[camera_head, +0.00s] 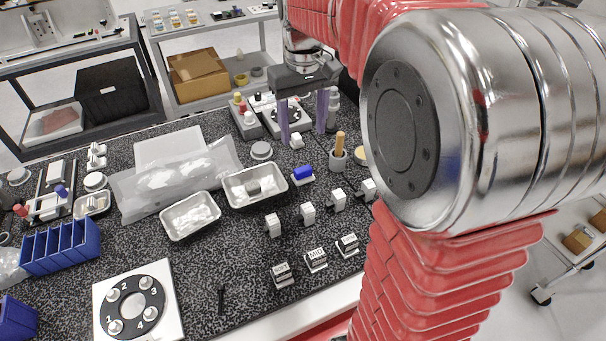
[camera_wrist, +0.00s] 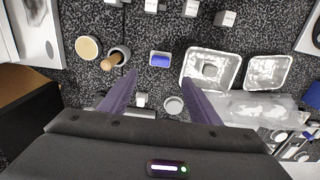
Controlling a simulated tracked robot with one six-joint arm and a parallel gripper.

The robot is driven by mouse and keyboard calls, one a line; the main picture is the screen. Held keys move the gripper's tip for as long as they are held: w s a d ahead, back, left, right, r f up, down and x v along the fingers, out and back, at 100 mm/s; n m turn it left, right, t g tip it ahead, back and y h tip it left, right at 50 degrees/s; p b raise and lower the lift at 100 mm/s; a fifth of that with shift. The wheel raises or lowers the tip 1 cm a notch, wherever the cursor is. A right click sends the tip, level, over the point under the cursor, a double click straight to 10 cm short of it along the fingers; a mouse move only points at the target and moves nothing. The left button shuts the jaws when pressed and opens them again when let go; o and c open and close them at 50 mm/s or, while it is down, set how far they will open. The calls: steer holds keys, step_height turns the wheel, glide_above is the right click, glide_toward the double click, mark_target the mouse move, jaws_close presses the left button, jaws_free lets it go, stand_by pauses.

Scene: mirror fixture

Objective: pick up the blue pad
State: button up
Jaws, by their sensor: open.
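The blue pad (camera_head: 303,172) sits on a small white block on the speckled black table, just right of a metal tray. In the wrist view the blue pad (camera_wrist: 160,59) lies above and between my fingers. My gripper (camera_head: 308,122) is open and empty, with its two purple fingers pointing down over the back part of the table. In the wrist view my gripper (camera_wrist: 161,82) shows both fingers spread wide apart. The fingers are apart from the pad, which lies nearer the front of the table than they do.
Two metal trays (camera_head: 190,216) stand left of the pad. A grey cup with a wooden handle (camera_head: 339,158) stands to its right. Several white blocks (camera_head: 308,213) stand in front. A blue rack (camera_head: 60,246) and a numbered plate (camera_head: 138,303) are at the left.

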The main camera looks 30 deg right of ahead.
glide_above(303, 168)
step_height(303, 168, down, 7)
steer(key=shift+s+r, duration=0.1)
stand_by(0.3)
steer(key=shift+f, duration=2.65)
steer(key=c, duration=1.1)
steer(key=shift+r, duration=0.15)
step_height(303, 168, up, 10)
steer(key=shift+f, duration=0.1)
